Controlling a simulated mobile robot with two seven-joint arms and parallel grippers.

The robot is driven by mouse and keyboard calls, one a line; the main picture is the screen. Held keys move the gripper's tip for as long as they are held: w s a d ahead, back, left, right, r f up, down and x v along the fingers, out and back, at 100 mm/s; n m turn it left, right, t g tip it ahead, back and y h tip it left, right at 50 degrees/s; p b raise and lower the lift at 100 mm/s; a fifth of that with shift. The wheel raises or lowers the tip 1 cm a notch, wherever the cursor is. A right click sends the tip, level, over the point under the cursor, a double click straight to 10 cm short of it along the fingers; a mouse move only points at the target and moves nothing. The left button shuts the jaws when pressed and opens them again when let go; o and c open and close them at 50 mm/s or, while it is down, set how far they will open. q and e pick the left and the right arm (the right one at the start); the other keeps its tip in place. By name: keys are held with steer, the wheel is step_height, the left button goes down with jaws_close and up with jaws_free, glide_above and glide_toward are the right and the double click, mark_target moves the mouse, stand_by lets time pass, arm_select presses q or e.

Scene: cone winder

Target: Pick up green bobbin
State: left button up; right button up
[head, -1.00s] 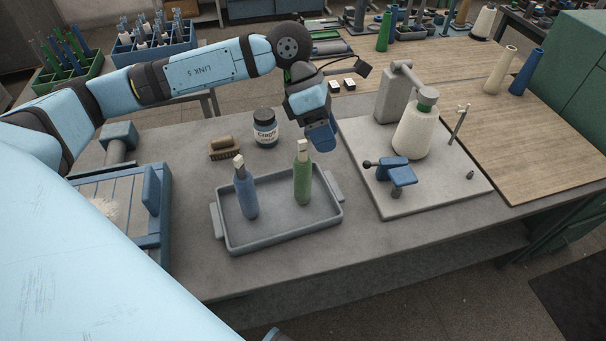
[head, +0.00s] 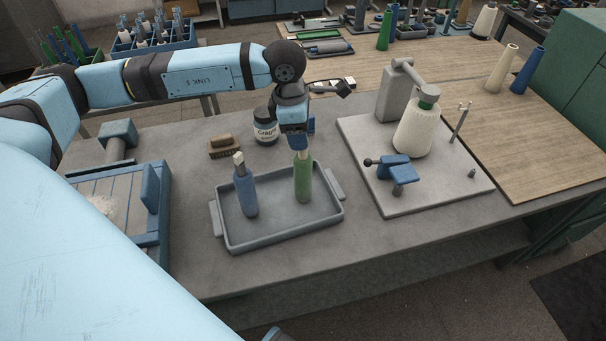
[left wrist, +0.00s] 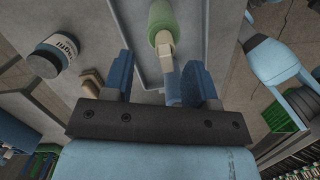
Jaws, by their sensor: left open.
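The green bobbin (head: 303,182) stands upright in the right part of a grey tray (head: 285,243), with a pale tip at its top. My left gripper (head: 298,146) is open and points down right at the bobbin's top, partly hiding the tip. In the left wrist view, the green bobbin (left wrist: 162,18) lies beyond the open fingers of my left gripper (left wrist: 160,72), its pale tip pointing toward the gap between them. I cannot tell whether a finger touches the tip. My right gripper is not in view.
A blue bobbin (head: 246,194) stands left of the green one in the tray. A jar (head: 265,128) and a brush (head: 224,147) are behind the tray. A winder plate (head: 437,190) with a cream cone (head: 413,134) is at the right. Bare table lies in front of the tray.

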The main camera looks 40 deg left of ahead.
arm_select(q)
glide_above(303, 175)
steer(key=w+a, duration=0.2)
steer(key=f, duration=0.4)
steer(key=shift+s+d+f, duration=0.1)
steer(key=shift+d+f, duration=0.1)
steer(key=shift+f, duration=0.1)
steer(key=c, duration=0.9)
steer(key=shift+r, duration=0.15)
